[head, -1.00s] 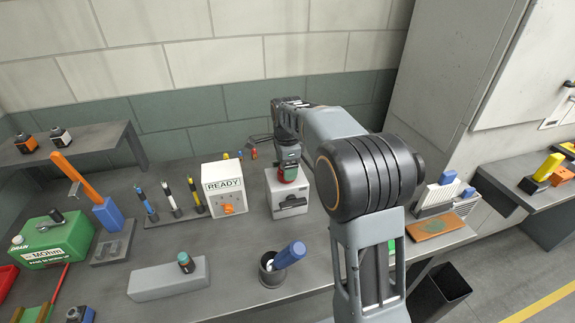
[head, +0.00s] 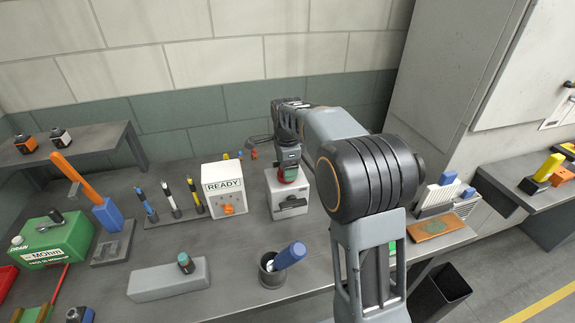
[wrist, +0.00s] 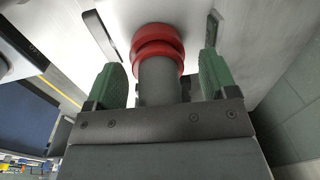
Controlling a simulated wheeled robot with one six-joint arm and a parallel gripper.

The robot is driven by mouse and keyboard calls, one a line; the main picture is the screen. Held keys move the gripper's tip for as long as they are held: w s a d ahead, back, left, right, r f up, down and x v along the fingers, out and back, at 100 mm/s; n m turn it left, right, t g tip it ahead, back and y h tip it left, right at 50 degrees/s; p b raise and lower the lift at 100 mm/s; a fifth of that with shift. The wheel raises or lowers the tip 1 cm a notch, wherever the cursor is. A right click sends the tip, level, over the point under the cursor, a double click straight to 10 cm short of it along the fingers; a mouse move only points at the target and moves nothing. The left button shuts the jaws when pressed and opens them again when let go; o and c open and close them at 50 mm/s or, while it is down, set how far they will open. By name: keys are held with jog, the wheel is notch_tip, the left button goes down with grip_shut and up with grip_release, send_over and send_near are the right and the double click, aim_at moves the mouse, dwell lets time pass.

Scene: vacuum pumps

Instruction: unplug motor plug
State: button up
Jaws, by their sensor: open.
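The motor plug (wrist: 158,45) appears as a grey round body with a thick red collar, in the upper middle of the wrist view. In the head view its red part (head: 287,173) shows at the top of a pale grey box (head: 276,205), mostly hidden by my gripper (head: 290,163). In the wrist view my gripper (wrist: 160,78) is open, with one green finger pad on each side of the grey body. A gap shows between each pad and the body. The box has a black handle-like bar (head: 291,203) on its front.
A cup holding a blue-handled tool (head: 290,255) and a grey block with a teal-topped peg (head: 167,279) stand in front. My arm covers the bench to the right.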

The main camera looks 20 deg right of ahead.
jog(key=f, duration=0.1)
jog(key=s+f, duration=0.1)
jog(key=f, duration=0.1)
jog(key=shift+s+g, duration=0.1)
jog(key=shift+g, duration=0.3)
jog(key=c, duration=1.3)
jog(key=shift+r, duration=0.25)
jog(key=shift+w+r+p, duration=0.2)
jog(key=shift+r+p, duration=0.45)
jog(key=shift+p, duration=0.1)
jog(key=shift+w+r+p, duration=0.15)
jog(key=shift+r+p, duration=0.5)
jog(key=shift+p, duration=0.1)
jog(key=shift+r+p, duration=1.35)
jog(key=shift+r, duration=0.5)
